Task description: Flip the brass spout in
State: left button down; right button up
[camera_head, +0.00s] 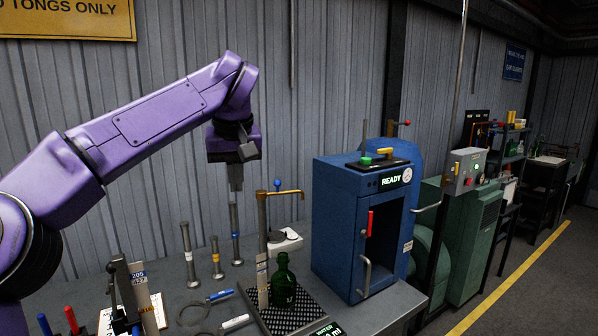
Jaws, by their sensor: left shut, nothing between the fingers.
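The brass spout (284,193) is a thin horizontal arm on top of an upright brass post (262,228), with a blue knob (277,184) above it. The spout points to the right, its tip turned down. A green bottle (284,286) stands upright below it on a dark mesh tray (308,313). I cannot tell whether the tip is right over the bottle's neck. My left gripper (236,185) points down, shut and empty, to the left of the spout and apart from it in the picture. My right gripper is not in view.
Several upright metal rods, one of them a blue-banded rod (235,235), stand left of the post, below my gripper. A blue cabinet (340,220) with a READY display stands close on the right. Pens and rings lie on the grey table (190,318) in front.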

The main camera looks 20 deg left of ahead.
aim_at(260, 194)
jog(key=i, duration=1)
